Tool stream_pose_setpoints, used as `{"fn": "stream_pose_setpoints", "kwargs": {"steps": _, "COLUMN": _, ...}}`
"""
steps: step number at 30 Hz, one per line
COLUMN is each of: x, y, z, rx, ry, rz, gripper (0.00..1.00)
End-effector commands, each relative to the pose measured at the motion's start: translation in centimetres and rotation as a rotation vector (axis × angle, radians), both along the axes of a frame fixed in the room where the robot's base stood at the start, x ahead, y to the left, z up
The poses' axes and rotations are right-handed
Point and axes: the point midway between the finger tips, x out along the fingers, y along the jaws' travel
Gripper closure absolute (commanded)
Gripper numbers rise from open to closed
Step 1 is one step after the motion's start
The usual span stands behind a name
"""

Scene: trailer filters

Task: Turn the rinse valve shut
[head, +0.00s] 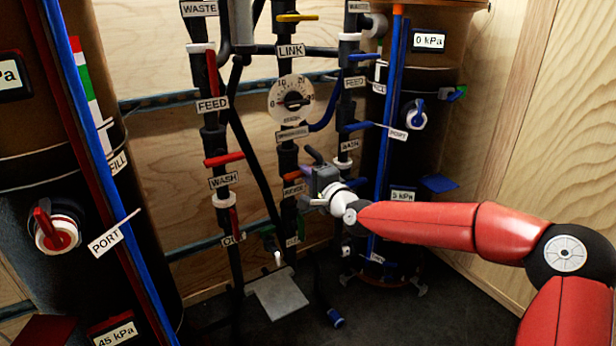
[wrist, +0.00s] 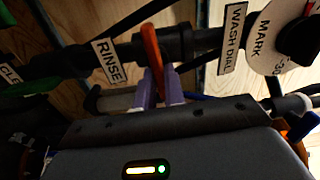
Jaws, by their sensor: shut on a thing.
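The rinse valve has an orange-red handle (wrist: 152,48), which stands across the dark pipe in the wrist view, beside the white RINSE label (wrist: 107,62). My gripper (wrist: 157,88) is shut on this handle, with one pale purple finger on each side of its lower end. In the head view my gripper (head: 308,200) is at the middle pipe, low down below the dial.
The round dial (head: 292,99) sits above on the same pipe. The red wash handle (head: 224,159) is on the pipe to the left, and blue handles (head: 357,127) are to the right. A large brown tank (head: 420,75) stands close behind my arm.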

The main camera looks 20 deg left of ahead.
Motion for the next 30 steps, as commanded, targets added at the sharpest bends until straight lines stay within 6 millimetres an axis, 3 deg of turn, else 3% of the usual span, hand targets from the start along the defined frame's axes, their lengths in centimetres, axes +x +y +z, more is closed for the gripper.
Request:
{"fn": "stream_pose_setpoints", "kwargs": {"steps": 21, "x": 0.05, "y": -0.08, "z": -0.27, "rx": 0.049, "ry": 0.063, "rz": -0.001, "gripper": 1.0}}
{"fn": "stream_pose_setpoints", "kwargs": {"steps": 22, "x": 0.05, "y": -0.08, "z": -0.28, "rx": 0.049, "ry": 0.063, "rz": -0.001, "gripper": 0.88}}
{"fn": "stream_pose_setpoints", "kwargs": {"steps": 26, "x": 0.04, "y": -0.06, "z": -0.25, "rx": 0.049, "ry": 0.062, "rz": -0.001, "gripper": 0.71}}
{"fn": "stream_pose_setpoints", "kwargs": {"steps": 30, "x": 0.03, "y": -0.03, "z": -0.2, "rx": 0.049, "ry": 0.061, "rz": -0.001, "gripper": 0.67}}
